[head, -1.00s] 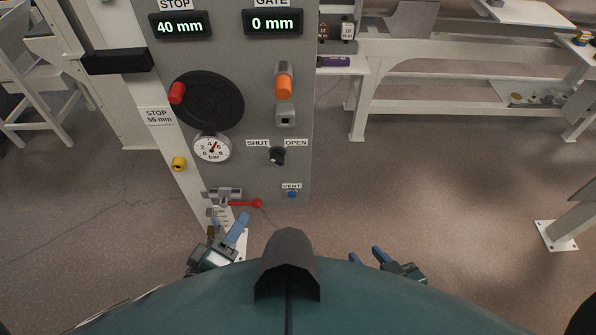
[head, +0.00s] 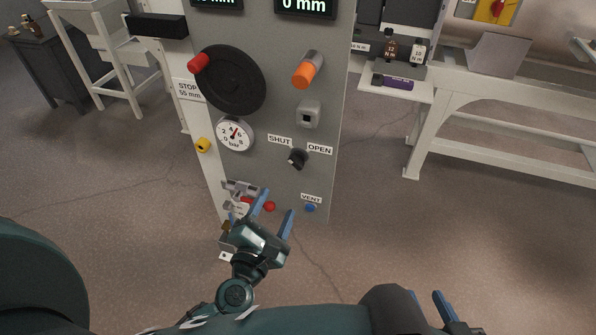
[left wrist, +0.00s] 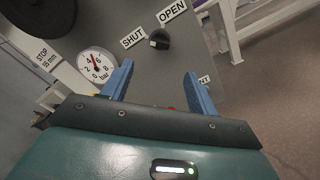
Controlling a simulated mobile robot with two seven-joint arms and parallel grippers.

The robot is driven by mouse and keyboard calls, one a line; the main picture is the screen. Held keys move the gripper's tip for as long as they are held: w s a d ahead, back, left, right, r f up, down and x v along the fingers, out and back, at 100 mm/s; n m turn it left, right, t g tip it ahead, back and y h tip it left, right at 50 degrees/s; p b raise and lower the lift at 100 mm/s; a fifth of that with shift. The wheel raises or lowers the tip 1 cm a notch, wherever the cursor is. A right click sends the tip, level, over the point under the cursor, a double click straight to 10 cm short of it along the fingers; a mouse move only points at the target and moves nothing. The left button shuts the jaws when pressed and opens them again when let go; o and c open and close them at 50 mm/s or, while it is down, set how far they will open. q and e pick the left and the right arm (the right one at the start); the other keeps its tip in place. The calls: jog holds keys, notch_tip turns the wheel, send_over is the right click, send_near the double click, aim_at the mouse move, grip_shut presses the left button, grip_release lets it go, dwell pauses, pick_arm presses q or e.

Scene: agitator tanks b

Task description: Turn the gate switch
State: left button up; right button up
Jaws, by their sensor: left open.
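The gate switch (head: 298,157) is a small black knob on the grey panel, between the labels SHUT and OPEN. Its pale mark seems to lie on the SHUT side. In the left wrist view the switch (left wrist: 159,39) is ahead, above and between the fingers. My left gripper (head: 277,204) is open and empty, below the switch and apart from it. Its two blue fingers also show in the left wrist view (left wrist: 157,80). My right gripper (head: 443,300) shows only partly at the bottom edge, away from the panel; its opening is unclear.
The panel also carries a black handwheel (head: 231,80), an orange-ended handle (head: 305,74), a pressure gauge (head: 235,134), a yellow knob (head: 203,145) and a blue VENT button (head: 310,207). A red-handled valve (head: 268,206) is partly hidden behind my left gripper. Floor right of the panel is clear.

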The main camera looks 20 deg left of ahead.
aim_at(295, 165)
pick_arm(q)
jog(key=w, duration=1.1)
jog(key=shift+d, duration=0.2)
jog(key=shift+w, duration=0.5)
jog(key=shift+c, duration=0.6)
jog(key=c, duration=0.9)
